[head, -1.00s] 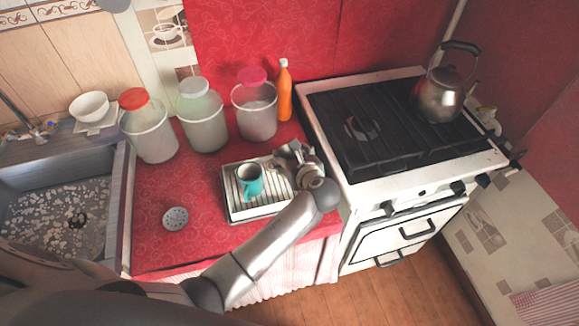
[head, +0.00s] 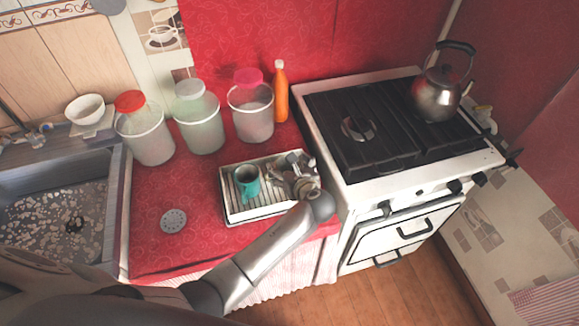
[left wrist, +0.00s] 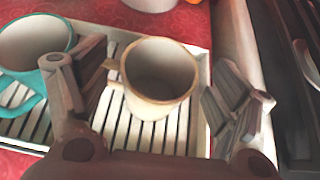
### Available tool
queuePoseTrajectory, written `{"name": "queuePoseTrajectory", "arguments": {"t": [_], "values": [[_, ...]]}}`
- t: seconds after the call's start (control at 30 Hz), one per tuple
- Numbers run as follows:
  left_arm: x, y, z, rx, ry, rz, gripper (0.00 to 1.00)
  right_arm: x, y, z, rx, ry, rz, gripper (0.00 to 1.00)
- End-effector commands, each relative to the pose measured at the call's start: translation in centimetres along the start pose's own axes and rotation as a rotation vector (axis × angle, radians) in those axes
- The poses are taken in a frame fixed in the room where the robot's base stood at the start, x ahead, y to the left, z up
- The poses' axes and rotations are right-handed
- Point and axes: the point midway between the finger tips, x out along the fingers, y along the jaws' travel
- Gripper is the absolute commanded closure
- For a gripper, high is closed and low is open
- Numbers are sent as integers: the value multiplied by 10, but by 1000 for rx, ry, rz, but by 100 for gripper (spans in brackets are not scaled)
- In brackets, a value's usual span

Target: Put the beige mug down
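The beige mug (left wrist: 158,75) stands upright on the slats of the white drying rack (left wrist: 200,140) in the left wrist view. Its handle points left, close to my left finger. My left gripper (head: 290,172) is open around the mug, with a finger on either side; a gap shows between the right finger and the mug wall. In the head view the gripper mostly hides the mug on the right part of the rack (head: 237,215). My right gripper is not in view.
A teal mug (head: 247,180) stands on the rack to the left of the beige mug. Several lidded jars (head: 198,122) and an orange bottle (head: 281,95) stand behind. The stove (head: 385,130) with a kettle (head: 437,95) is right. Red counter (head: 160,190) is free to the left.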

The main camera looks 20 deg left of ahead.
Motion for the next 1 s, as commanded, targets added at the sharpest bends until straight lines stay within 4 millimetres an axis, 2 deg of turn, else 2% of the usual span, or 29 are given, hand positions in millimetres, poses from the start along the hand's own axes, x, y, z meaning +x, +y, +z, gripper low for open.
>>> {"name": "queuePoseTrajectory", "arguments": {"t": [0.27, 0.37, 0.47, 0.8, 1.0], "values": [[-1, 0, 2, -1, -1, 0, 16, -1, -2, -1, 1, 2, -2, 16], [-9, -1, 2, 0, 0, -2, 16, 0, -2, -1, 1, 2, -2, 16], [-25, -1, 2, -2, 0, -3, 16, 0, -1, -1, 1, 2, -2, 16], [-96, 0, 1, -2, 1, -1, 16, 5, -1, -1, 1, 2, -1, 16], [-118, 0, 2, 0, 0, 0, 16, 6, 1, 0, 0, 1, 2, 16]]}}
